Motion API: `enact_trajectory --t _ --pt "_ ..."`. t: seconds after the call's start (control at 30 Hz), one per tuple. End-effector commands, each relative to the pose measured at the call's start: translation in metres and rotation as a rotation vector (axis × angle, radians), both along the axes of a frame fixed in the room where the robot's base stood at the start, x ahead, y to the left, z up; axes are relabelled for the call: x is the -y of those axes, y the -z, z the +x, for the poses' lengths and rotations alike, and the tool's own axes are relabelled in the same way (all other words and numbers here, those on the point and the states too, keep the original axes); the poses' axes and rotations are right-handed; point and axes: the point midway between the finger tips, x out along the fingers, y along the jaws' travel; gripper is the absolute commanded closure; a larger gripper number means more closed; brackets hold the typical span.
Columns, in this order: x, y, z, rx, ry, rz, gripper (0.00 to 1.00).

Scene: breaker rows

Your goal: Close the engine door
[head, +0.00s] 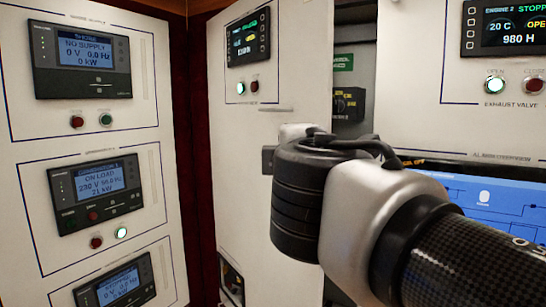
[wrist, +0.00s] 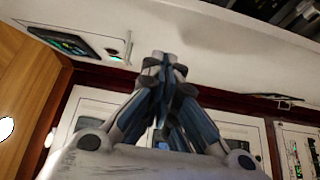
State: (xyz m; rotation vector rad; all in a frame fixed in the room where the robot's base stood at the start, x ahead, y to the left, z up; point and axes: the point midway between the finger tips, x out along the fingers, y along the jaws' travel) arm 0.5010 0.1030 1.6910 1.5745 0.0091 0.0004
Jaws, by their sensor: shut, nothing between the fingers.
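The engine door appears to be the white panel (head: 240,160) in the middle of the head view. It carries a small dark display and two lamps, and stands ajar, angled away from the cabinet at its right. A thin handle (head: 268,110) shows on its face. My arm covers its lower right part. In the wrist view a white panel with a display (wrist: 100,25), likely the same door, runs along the top. My gripper (wrist: 162,58) is shut and empty, with its fingertips close to this panel; contact cannot be told. The fingers are hidden in the head view.
A panel (head: 85,125) with several displays and lamps stands at the left. The Engine 2 panel (head: 455,115) is at the right, above a blue screen (head: 500,205). A recess with a black dial (head: 349,103) shows beside the door's right edge.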

Motion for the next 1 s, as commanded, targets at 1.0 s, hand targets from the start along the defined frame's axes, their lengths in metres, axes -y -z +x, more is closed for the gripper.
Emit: enact_trajectory --t 1.0 --pt "0.193 -0.002 0.149 0.004 0.000 0.000 1.00"
